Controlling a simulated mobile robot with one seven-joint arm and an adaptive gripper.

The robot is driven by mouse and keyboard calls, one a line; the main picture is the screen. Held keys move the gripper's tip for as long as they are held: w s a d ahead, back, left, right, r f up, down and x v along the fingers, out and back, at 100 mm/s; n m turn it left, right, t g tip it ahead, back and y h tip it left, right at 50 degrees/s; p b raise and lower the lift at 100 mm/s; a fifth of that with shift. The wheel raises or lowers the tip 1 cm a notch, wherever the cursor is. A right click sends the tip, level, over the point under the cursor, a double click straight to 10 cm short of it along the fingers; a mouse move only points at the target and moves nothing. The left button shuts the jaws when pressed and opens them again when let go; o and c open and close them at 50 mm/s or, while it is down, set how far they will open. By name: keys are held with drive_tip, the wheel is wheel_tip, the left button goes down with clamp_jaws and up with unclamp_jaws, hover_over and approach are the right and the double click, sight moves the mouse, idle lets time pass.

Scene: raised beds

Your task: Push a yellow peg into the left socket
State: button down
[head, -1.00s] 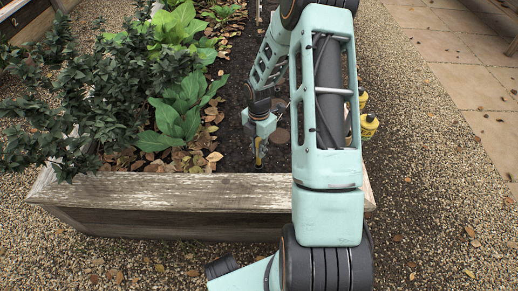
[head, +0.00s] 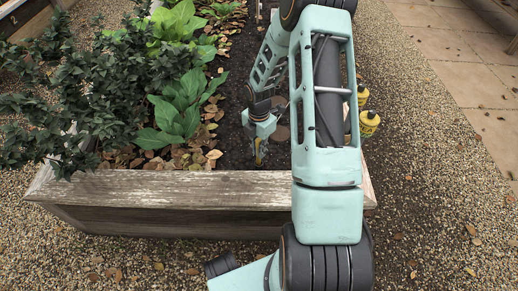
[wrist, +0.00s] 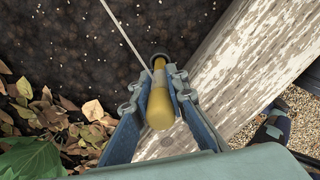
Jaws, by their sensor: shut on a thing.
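My gripper (head: 259,158) points down over the dark soil, just behind the near wooden edge of the raised bed. It is shut on a yellow peg (wrist: 160,104), with one finger on each side of it in the wrist view. The peg's rounded near end faces the wrist camera. Its far end meets a dark round rim (wrist: 158,57), which looks like a socket; I cannot tell how deep the peg sits in it. No second socket can be made out. In the head view the peg is small and mostly hidden by the fingers.
The weathered wooden bed edge (head: 150,185) runs close beside my gripper. Leafy plants (head: 180,115) and dry leaves (wrist: 60,122) lie to the left. A thin pale line (wrist: 124,32) crosses the soil toward the peg. Yellow bottles (head: 369,123) stand right of the arm.

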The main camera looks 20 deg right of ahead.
drive_tip(key=shift+f+b, duration=0.6)
drive_tip(key=shift+f, duration=0.6)
drive_tip(key=c, duration=1.8)
unclamp_jaws()
wheel_tip(320, 180, up, 12)
drive_tip(key=shift+r, duration=0.1)
